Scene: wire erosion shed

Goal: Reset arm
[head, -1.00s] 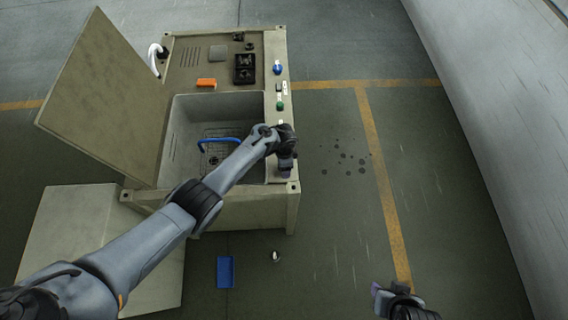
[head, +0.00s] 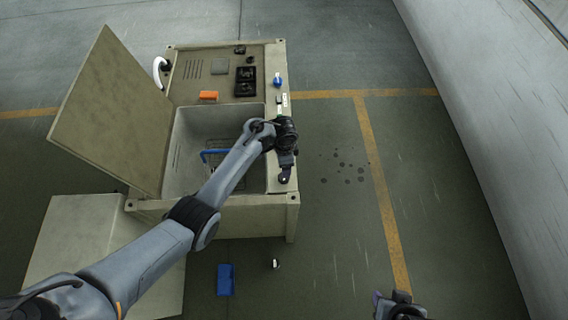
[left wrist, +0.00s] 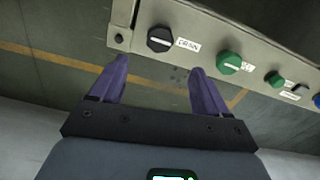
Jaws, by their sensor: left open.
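My left gripper (head: 286,172) is over the right-hand control strip of the beige machine (head: 262,215). In the left wrist view its two purple fingers (left wrist: 158,68) are apart with nothing between them. A black knob (left wrist: 160,39) labelled DRAIN is just beyond and between the fingertips; they look apart from it. A green knob (left wrist: 229,63) is to its right, beyond the right finger. My left forearm hides part of the machine's basin and strip in the head view. My right gripper (head: 388,300) is at the bottom edge, partly cut off; its jaws are unclear.
The machine's lid (head: 112,115) stands open at left. A blue-handled wire basket (head: 212,153) sits in the basin. An orange block (head: 208,95) lies on the machine top. A blue tray (head: 225,280) and a small white-and-dark object (head: 275,264) are on the floor.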

